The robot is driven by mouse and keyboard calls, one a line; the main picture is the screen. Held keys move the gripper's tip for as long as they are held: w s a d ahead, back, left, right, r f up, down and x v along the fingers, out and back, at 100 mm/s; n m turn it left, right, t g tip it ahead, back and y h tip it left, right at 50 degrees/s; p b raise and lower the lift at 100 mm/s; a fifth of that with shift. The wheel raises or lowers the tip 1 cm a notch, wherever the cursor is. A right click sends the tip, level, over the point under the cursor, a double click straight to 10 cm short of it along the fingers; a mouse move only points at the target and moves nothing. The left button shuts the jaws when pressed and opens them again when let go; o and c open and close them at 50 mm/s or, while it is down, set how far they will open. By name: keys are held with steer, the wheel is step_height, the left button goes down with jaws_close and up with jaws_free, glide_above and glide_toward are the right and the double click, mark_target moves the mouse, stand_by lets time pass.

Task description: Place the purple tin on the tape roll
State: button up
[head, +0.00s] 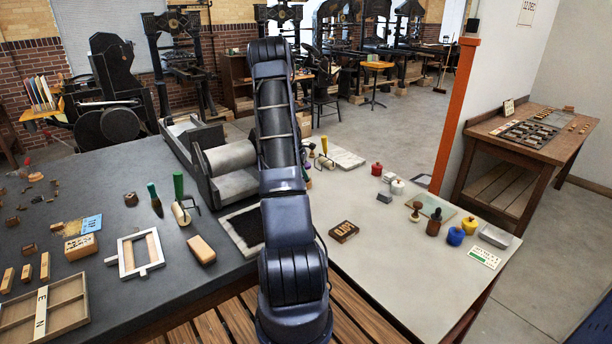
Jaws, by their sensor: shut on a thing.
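I cannot make out the purple tin or the tape roll in the head view. My own raised arm covers a strip down the middle of the worktop, and either thing may be behind it. My gripper is also hidden behind the arm, so its fingers and whatever they hold do not show.
The dark worktop (110,185) is cluttered.

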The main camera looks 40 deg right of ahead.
steer(key=shift+f, duration=0.75)
steer(key=shift+f, duration=0.15)
steer(key=o, duration=1.1)
steer(key=v, duration=1.2)
